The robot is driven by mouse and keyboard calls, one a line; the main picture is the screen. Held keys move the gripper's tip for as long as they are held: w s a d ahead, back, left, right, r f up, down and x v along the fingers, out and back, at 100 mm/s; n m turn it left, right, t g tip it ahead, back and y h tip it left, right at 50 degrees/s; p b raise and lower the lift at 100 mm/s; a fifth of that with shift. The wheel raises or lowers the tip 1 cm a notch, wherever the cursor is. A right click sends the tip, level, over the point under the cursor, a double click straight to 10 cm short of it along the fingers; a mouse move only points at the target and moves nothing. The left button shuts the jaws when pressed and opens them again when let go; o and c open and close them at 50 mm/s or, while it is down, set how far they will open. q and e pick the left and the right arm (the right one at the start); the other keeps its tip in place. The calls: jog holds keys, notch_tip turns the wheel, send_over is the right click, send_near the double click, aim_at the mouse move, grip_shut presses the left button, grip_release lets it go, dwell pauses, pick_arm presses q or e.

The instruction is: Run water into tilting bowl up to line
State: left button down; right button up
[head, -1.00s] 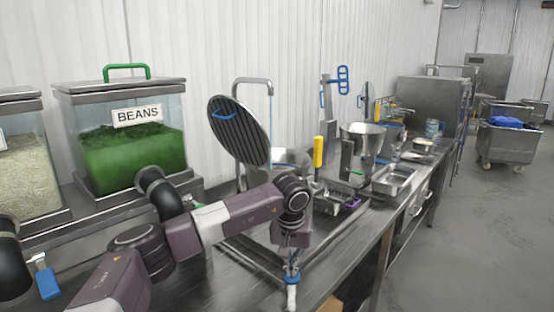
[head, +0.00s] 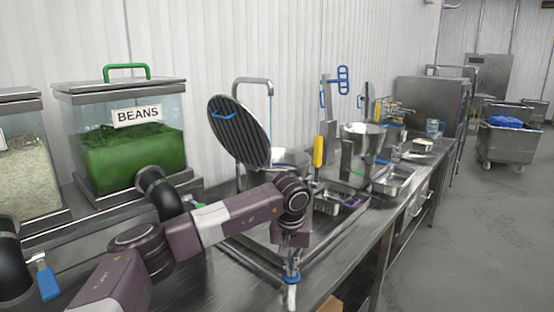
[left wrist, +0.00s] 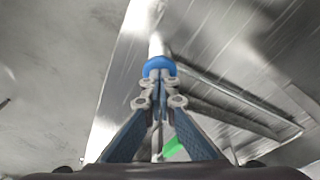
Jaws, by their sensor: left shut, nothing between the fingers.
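The tilting bowl (head: 289,158) is a shiny metal bowl at mid bench in the head view. Its round, dark ribbed lid (head: 238,132) with a blue handle stands raised at its left. A bent metal tap (head: 252,81) rises behind it, with a thin bluish streak below the spout. The water level and the line are hidden. My left gripper (head: 291,273) points down over the bench's front edge, in front of the bowl and apart from it. Its fingers are shut in the left wrist view (left wrist: 158,85), with a blue band and pale tip beyond. My right gripper is not in view.
A beans bin (head: 125,135) with a green handle stands at the left. A yellow handle (head: 318,151), metal trays (head: 393,180) and a second metal bowl (head: 362,131) stand along the bench to the right. The floor at the right is open, with a cart (head: 510,138) beyond.

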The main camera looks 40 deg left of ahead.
pick_arm(q)
jog(key=shift+r+p, duration=0.2)
jog(key=shift+p, duration=0.1)
dwell(4.7)
notch_tip(320, 180, up, 5)
jog(key=p, duration=0.3)
jog(key=shift+r+p, duration=0.1)
jog(key=shift+p, duration=0.3)
dwell(0.6)
